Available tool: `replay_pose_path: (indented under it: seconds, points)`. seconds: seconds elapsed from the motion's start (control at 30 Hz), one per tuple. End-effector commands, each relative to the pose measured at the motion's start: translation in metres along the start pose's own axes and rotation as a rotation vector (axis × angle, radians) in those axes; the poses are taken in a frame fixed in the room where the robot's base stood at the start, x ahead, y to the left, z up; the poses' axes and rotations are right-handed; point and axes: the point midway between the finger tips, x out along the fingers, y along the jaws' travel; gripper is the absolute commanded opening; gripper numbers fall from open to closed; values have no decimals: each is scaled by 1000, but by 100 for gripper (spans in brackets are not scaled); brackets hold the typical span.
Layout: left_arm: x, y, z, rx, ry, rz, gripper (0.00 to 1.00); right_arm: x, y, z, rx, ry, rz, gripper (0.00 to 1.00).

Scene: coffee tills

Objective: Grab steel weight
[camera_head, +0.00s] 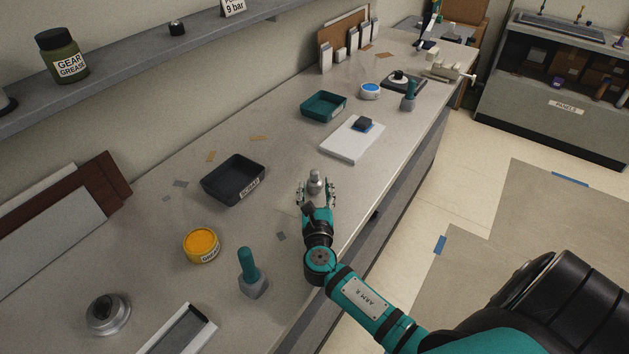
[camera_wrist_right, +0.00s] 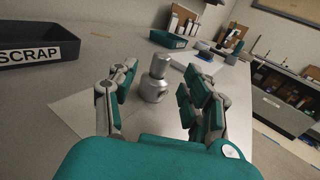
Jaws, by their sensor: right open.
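The steel weight (camera_head: 315,182) is a small silver cylinder with a knob on top. It stands upright on the counter, and it also shows in the right wrist view (camera_wrist_right: 156,80). My right gripper (camera_head: 318,191) is open, with its fingers on either side of the weight. In the right wrist view the weight stands between the two fingers (camera_wrist_right: 158,92), with gaps visible on both sides. My left gripper is not in view.
A black scrap tray (camera_head: 234,180) lies left of the weight and a white board with a dark block (camera_head: 352,140) beyond it. A yellow tin (camera_head: 201,245) and a teal-handled tool (camera_head: 251,270) stand nearer. The counter's front edge is close on the right.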

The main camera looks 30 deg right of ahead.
Motion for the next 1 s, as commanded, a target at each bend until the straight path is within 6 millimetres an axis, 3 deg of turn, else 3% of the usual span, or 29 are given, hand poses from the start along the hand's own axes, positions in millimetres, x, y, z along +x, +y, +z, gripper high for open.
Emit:
replay_pose_path:
  seconds: [0.23, 0.57, 0.93, 1.0]
  points:
    - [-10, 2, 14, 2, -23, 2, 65, 37, -1, 3, -1, -2, -1, 50]
    - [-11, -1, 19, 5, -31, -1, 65, 44, -1, 2, 0, -1, 0, 48]
    - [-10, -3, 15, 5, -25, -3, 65, 43, -1, 2, 0, -1, 0, 0]
    - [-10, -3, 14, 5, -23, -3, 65, 43, -1, 2, 0, -1, 0, 0]
